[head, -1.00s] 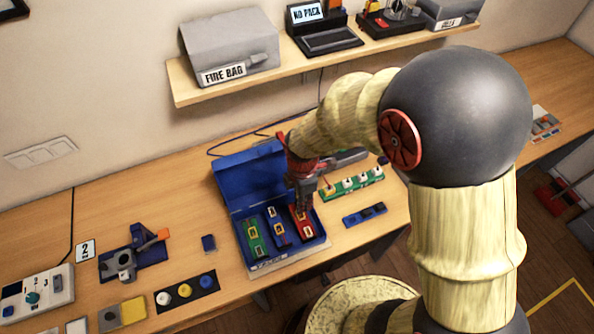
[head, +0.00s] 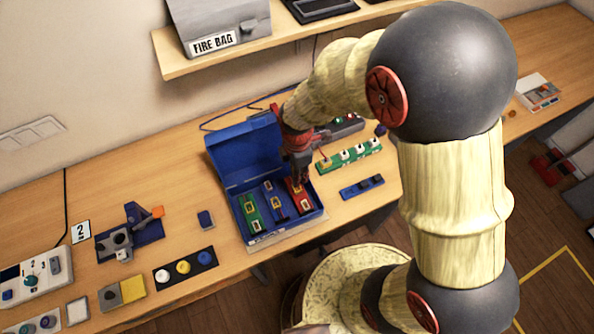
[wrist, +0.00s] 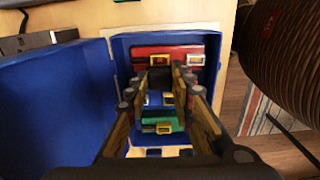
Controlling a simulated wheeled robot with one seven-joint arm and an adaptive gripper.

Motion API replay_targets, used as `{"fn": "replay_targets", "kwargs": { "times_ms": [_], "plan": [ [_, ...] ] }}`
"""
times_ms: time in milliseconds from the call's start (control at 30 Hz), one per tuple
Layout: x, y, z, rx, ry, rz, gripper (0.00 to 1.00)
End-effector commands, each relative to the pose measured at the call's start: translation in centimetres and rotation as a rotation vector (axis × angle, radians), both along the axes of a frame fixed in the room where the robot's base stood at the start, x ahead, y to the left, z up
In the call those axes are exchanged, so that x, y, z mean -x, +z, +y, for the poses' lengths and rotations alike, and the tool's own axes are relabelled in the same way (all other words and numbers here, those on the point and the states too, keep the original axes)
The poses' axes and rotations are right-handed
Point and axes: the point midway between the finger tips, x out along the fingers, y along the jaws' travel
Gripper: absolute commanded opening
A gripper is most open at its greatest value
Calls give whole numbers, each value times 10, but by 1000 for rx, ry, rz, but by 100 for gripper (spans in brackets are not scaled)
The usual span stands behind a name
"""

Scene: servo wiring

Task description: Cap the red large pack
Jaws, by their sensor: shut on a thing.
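The red large pack (head: 299,198) lies at the right end of the open blue case (head: 271,240), beside a blue pack (head: 276,205) and a green pack (head: 251,214). In the wrist view the red pack (wrist: 175,51) lies across the far end of the case, with yellow-framed parts on it. My gripper (head: 300,180) points down over the red pack and partly hides it. In the wrist view its fingertips (wrist: 166,76) are close together at the pack's near side, around a small dark piece. Whether this is a cap, and whether it touches the pack, I cannot tell.
The case's blue lid (head: 243,153) stands open behind the packs. A green strip with white-topped parts (head: 348,155) and a blue strip with dark pieces (head: 362,187) lie to the right. A black strip with round buttons (head: 185,267) lies left. A shelf overhangs the back.

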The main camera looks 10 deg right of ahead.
Motion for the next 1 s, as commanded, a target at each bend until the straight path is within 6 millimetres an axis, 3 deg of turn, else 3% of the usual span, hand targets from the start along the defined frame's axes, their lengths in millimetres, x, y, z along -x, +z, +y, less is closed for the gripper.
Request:
{"fn": "replay_targets", "kwargs": {
  "times_ms": [333,1000],
  "plan": [
    [0,-31,0,0,0,0,6],
    [0,-33,0,0,0,0,6]
  ]
}}
